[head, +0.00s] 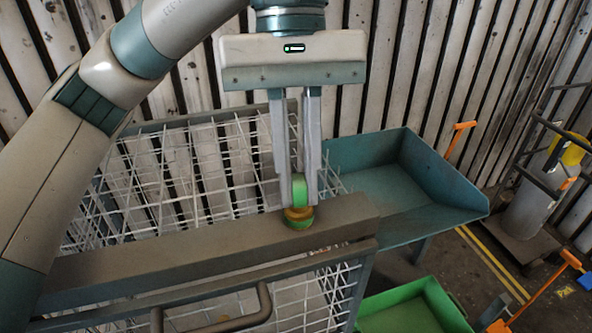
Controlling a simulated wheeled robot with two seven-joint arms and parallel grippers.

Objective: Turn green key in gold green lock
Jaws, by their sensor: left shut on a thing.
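The gold and green lock (299,217) sits on top of a brown beam, near the beam's right end. The green key (299,189) stands upright above the lock, with its lower end at the lock; how deep it sits is hidden. My left gripper (298,198) points straight down over the lock. Its two fingers are shut on the green key, one on each side. My right gripper is not in view.
The brown beam (190,248) runs along a white wire cage (170,180) with a bent handle (235,322) in front. A teal tray (385,185) stands to the right, a green bin (410,312) below it. A ribbed wall (440,70) closes the back.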

